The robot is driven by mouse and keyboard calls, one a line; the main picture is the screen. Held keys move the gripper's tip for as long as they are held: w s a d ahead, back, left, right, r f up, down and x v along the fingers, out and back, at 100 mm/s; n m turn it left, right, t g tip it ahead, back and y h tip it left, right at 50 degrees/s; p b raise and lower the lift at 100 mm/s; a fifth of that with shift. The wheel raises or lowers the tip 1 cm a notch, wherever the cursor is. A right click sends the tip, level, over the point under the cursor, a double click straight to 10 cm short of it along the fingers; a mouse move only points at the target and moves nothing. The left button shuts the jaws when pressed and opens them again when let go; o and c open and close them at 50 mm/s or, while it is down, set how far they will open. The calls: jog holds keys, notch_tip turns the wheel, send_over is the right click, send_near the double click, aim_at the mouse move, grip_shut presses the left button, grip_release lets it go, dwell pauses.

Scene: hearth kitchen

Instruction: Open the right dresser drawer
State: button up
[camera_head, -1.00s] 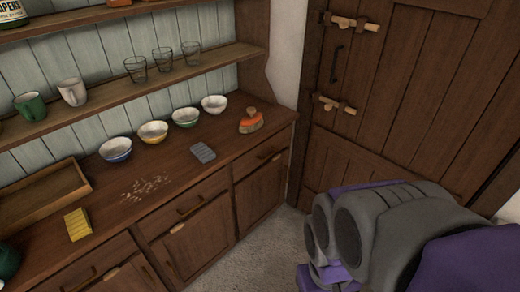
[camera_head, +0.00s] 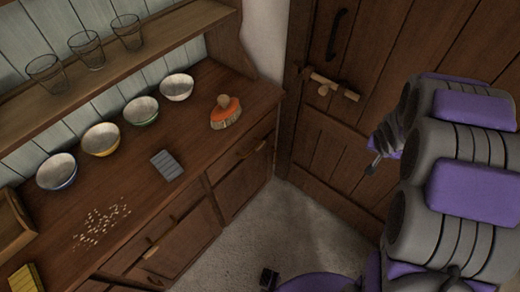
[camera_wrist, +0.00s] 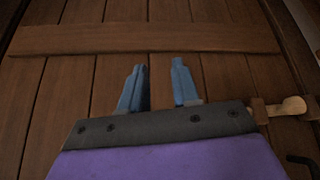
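The right dresser drawer (camera_head: 262,140) is at the right end of the wooden dresser, below the countertop. It looks shut, and its wooden handle (camera_head: 252,148) shows on the front. My gripper (camera_head: 373,164) is at the right in the head view, in front of the plank door and well apart from the drawer. In the wrist view my gripper (camera_wrist: 158,66) shows two blue-grey fingers with a gap between them and nothing held. The wrist view faces door planks, so the drawer is out of that view.
Glasses stand on the shelf above. The plank door (camera_head: 385,60) closes off the right side. Grey floor (camera_head: 235,250) is clear before the dresser.

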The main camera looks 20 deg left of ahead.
jog(key=w+a+f+y+p, duration=0.1)
jog(key=w+a+f+y, duration=0.2)
jog(key=w+a+f, duration=0.4)
jog(key=m+y+p, duration=0.3)
jog(key=y+p, duration=0.1)
jog(key=y, duration=0.9)
send_near(250, 152)
jog(key=shift+n, duration=0.3)
jog(key=x, duration=0.3)
jog(key=b+x, duration=0.1)
jog(key=x, duration=0.3)
jog(key=b+x, duration=0.1)
jog(key=x, duration=0.2)
jog(key=shift+w+a+f, duration=0.1)
jog(key=shift+w+f, duration=0.05)
jog(key=shift+f, duration=0.15)
grip_shut()
